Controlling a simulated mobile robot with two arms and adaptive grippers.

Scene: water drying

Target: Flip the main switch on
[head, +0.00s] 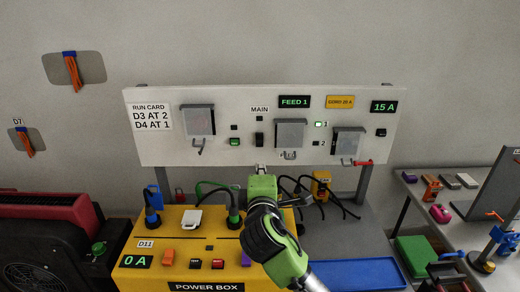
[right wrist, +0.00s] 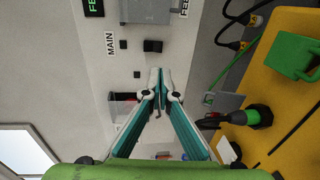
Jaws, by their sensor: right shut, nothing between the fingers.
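The main switch (head: 259,139) is a small black switch on the white panel (head: 240,159), below the MAIN label (head: 259,109). A small dark square sits between label and switch. The switch also shows in the right wrist view (right wrist: 153,45), beyond the fingertips. My right gripper (head: 260,168) is shut and empty, just below the switch in the head view. Its fingertips (right wrist: 159,73) appear close together in the wrist view, with a visible gap between them and the switch. Whether they touch the panel cannot be told. My left gripper is not in view.
Below stands the yellow power box (head: 200,245), reading 0 A, with plugs and black cables. A blue tray (head: 365,273) lies to the right. A side table (head: 410,187) holds small parts.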

